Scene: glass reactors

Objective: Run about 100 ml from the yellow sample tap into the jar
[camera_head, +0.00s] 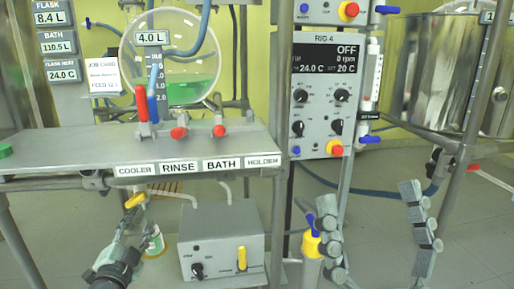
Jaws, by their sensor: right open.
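The yellow tap handle (134,201) sticks out beneath the front edge of the bench, at the left. Just below and right of it is a small pale jar (154,241) with a green band, partly hidden by my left gripper. My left gripper (136,238) comes up from the lower left, with its fingers beside the jar and just under the tap. I cannot tell whether it is shut on the jar. My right gripper (374,235) is open and empty at the lower right, its two fingers wide apart. The level in the jar is too small to read.
The metal bench (70,151) carries COOLER, RINSE, BATH and HOLDER labels. A round flask (190,84) with green liquid stands behind it. A grey control box (222,245) is below. A yellow-collared fitting with a blue handle (311,244) stands beside my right gripper's left finger.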

